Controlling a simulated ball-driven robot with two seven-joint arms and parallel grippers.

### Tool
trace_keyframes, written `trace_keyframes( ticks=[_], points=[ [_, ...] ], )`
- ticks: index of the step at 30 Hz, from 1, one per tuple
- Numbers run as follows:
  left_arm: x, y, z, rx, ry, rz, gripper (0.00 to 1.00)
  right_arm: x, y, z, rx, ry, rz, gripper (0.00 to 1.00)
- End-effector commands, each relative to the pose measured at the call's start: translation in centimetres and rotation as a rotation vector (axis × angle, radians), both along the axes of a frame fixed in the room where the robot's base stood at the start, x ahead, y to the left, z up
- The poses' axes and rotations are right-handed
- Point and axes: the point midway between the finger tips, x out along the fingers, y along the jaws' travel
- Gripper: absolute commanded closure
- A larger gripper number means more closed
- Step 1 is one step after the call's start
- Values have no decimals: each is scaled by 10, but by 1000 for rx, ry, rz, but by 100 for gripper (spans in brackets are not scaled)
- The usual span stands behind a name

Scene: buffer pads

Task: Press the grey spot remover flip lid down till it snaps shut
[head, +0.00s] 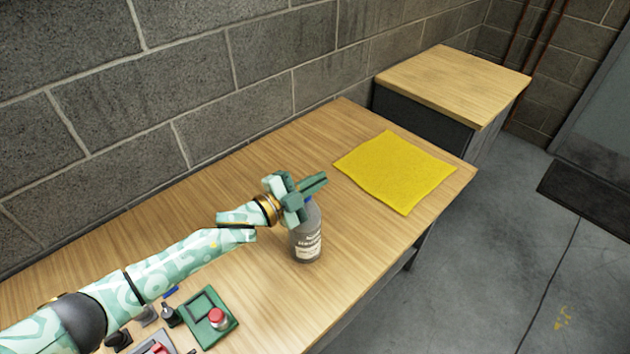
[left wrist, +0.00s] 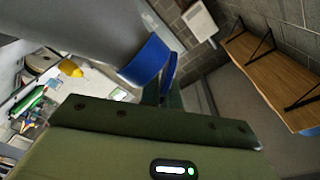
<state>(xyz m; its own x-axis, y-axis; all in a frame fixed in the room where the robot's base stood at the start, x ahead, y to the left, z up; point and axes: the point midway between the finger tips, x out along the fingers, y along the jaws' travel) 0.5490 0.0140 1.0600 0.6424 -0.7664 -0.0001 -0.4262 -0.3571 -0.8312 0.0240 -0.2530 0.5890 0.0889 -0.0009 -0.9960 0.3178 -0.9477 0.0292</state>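The grey spot remover bottle (head: 306,243) stands upright on the wooden table, with a pale label on its front. Its grey body (left wrist: 75,25) fills the upper left of the left wrist view. A blue cap (left wrist: 147,60) sits at its end, with a narrow blue flap beside it that looks like the lid standing open. My left gripper (head: 316,183) is just above the bottle top, its fingers together and empty, pointing right. It hides most of the cap in the head view. Whether it touches the lid I cannot tell. My right gripper is out of view.
A yellow cloth (head: 395,172) lies flat to the right of the bottle. A green tray (head: 207,318) with a red-capped item and several small dark items are at the front left. A block wall runs behind. A second wooden-topped cabinet (head: 455,80) stands beyond. Table between is clear.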

Motion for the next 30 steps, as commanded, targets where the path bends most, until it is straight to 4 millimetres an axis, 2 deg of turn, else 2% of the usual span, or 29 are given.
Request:
trace_keyframes(
  ticks=[1, 3, 14, 19, 30],
  points=[
    [0, 0, 0, 0, 0, 0, 93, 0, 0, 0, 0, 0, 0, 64],
    [0, 0, 0, -1, 1, 0, 74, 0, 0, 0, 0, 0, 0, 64],
    [-3, 4, 0, -1, 2, 1, 73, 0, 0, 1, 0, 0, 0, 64],
    [-22, 27, 0, 1, 3, 1, 73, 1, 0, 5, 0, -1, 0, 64],
    [-84, 101, -2, 3, 3, 1, 73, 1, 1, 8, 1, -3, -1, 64]
  ],
)
